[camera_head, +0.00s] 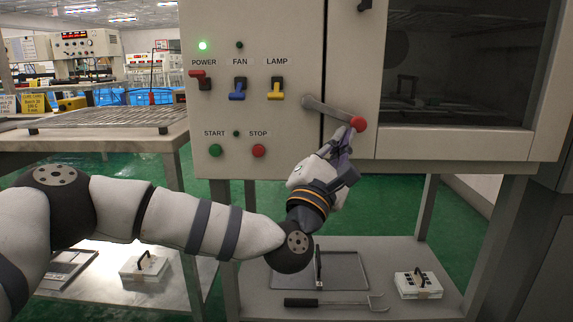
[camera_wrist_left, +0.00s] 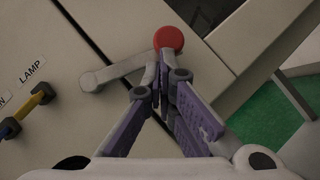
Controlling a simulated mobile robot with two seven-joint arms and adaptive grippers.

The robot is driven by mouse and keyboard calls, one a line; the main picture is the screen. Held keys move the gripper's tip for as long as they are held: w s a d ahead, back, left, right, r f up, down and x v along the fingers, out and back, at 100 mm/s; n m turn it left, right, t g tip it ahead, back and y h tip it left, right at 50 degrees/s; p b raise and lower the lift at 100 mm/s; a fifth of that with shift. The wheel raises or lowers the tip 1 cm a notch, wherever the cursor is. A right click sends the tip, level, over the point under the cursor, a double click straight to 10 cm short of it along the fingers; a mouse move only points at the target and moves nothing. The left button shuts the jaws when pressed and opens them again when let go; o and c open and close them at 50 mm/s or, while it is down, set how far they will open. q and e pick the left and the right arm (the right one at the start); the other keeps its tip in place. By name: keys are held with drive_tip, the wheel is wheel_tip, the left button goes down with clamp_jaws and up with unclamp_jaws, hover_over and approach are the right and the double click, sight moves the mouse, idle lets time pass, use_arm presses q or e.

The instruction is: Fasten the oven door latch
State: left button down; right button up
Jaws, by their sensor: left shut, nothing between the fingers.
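The oven door latch (camera_head: 328,110) is a grey lever with a red round knob (camera_head: 358,123) at its right end. It crosses the seam between the control panel and the oven door (camera_head: 353,60), sloping down to the right. My left gripper (camera_head: 347,134) is at the knob, just below it, with its fingers shut and nothing between them. In the left wrist view the fingertips (camera_wrist_left: 160,70) are right by the red knob (camera_wrist_left: 168,38) and under the lever (camera_wrist_left: 125,70). I cannot tell if they touch it. My right gripper is not in view.
The control panel has a red POWER switch (camera_head: 202,80), a blue FAN switch (camera_head: 238,89), a yellow LAMP switch (camera_head: 276,88), a green START button (camera_head: 215,150) and a red STOP button (camera_head: 259,151). A lower shelf (camera_head: 385,248) holds a tray and a fork-ended tool (camera_head: 335,302).

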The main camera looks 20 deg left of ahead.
use_arm(q)
drive_tip(key=n+y, duration=0.1)
drive_tip(key=d+n+t+y+b, duration=0.1)
drive_tip(key=n, duration=0.1)
drive_tip(key=shift+w+r, duration=0.15)
drive_tip(key=shift+r, duration=0.25)
drive_tip(key=shift+d+r+b, duration=0.2)
drive_tip(key=shift+r+b, duration=0.25)
drive_tip(key=shift+r, duration=0.15)
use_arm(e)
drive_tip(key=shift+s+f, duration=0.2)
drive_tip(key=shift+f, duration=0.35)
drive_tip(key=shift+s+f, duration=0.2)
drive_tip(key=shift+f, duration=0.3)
use_arm(q)
drive_tip(key=shift+r, duration=0.1)
